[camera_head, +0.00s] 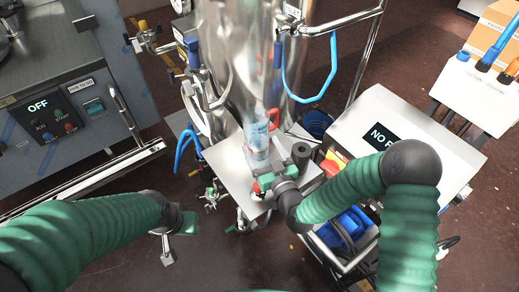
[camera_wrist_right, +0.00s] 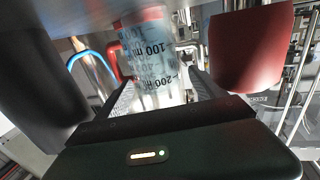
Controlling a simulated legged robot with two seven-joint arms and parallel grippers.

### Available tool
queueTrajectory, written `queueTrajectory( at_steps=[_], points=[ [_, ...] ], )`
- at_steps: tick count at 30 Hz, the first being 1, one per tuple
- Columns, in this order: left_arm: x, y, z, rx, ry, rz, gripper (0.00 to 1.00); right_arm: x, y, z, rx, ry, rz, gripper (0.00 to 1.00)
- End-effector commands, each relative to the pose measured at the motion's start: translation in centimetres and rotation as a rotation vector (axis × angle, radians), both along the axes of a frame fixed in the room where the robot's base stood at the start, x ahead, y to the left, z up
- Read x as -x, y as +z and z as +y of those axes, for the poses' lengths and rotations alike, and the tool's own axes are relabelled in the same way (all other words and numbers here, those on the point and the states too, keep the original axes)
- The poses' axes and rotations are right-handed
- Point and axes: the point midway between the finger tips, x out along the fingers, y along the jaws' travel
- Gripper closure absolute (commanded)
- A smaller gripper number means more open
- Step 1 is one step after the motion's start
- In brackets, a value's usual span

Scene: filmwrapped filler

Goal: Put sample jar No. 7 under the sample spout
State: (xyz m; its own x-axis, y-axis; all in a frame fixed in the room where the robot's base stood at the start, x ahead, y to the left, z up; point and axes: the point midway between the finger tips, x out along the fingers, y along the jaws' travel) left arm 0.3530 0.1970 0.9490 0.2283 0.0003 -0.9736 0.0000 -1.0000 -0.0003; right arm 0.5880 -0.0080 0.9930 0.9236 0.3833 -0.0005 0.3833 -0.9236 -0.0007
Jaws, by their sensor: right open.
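A clear sample jar (camera_head: 257,136) with printed volume marks stands at the metal plate (camera_head: 222,160) below the steel vessel. Its number is not readable. In the right wrist view the jar (camera_wrist_right: 152,60) shows "100 ml" and "200 ml" marks between my fingers. My right gripper (camera_head: 268,166) is at the jar's near side, open, with one finger on each side of it. I cannot tell whether the fingers touch it. The sample spout cannot be made out. My left gripper (camera_head: 170,245) hangs low at the left, away from the jar; its jaws are unclear.
A shiny steel vessel (camera_head: 232,60) with pipes and a blue hose (camera_head: 310,98) rises behind the plate. A red handle (camera_head: 273,119) is close by the jar. A grey machine (camera_head: 60,70) with an "OFF" panel is left. A white box (camera_head: 440,150) with a display is right.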

Motion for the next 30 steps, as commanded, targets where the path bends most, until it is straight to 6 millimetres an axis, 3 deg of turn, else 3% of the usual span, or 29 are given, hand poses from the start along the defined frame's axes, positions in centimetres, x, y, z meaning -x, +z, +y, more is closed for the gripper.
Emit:
queueTrajectory(
  at_steps=[7, 24, 30],
  points=[
    [0.02, 0.00, 0.00, 0.000, 0.000, 0.001, 0.64, -0.34, -0.04, 0.16, 0.000, 0.000, 0.000, 0.21],
    [0.01, 0.00, 0.00, 0.000, 0.000, 0.000, 0.64, -0.33, -0.08, 0.14, 0.000, 0.000, 0.000, 0.94],
    [0.01, 0.02, 0.00, 0.000, 0.000, 0.000, 0.64, -0.34, 0.08, 0.13, 0.001, 0.000, 0.000, 0.94]
  ],
)
